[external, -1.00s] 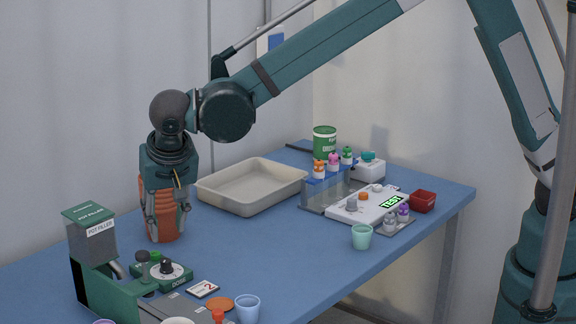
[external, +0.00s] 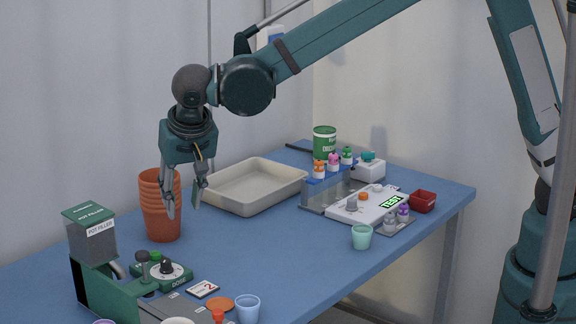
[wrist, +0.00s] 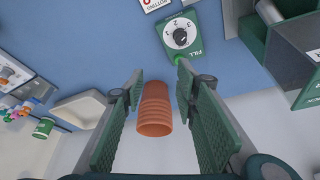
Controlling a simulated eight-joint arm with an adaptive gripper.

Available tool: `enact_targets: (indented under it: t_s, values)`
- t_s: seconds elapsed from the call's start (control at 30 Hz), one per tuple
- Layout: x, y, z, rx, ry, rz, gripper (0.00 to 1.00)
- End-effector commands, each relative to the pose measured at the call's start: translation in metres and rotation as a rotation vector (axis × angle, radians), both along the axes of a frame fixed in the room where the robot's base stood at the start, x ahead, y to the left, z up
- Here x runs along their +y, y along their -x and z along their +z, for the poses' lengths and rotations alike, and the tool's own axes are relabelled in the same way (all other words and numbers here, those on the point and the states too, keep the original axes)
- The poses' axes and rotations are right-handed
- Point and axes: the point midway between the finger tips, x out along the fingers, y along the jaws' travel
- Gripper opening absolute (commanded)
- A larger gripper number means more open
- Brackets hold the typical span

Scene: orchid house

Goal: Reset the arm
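My gripper (external: 184,209) hangs above the table, to the right of and partly in front of a stack of terracotta pots (external: 160,222). Its fingers are apart with nothing between them. In the wrist view the fingers of my gripper (wrist: 158,92) are spread wide, and the pot stack (wrist: 155,108) shows beyond them. The stack stands upright on the blue table (external: 250,252).
A beige tray (external: 238,208) lies behind and right of the gripper. The green pot filler (external: 92,240) and its dose dial box (external: 170,272) stand at front left. A tube rack (external: 325,190), a test device (external: 360,207) and a mint cup (external: 362,236) are at right.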

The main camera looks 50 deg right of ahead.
Motion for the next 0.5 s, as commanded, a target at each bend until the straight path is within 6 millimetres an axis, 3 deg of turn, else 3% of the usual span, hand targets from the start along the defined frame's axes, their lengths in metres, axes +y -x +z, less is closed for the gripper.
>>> enact_targets:
  t_s: [0.5]
  values:
    - [-0.132, 0.009, 0.061, 0.005, -0.027, 0.093, 0.30]
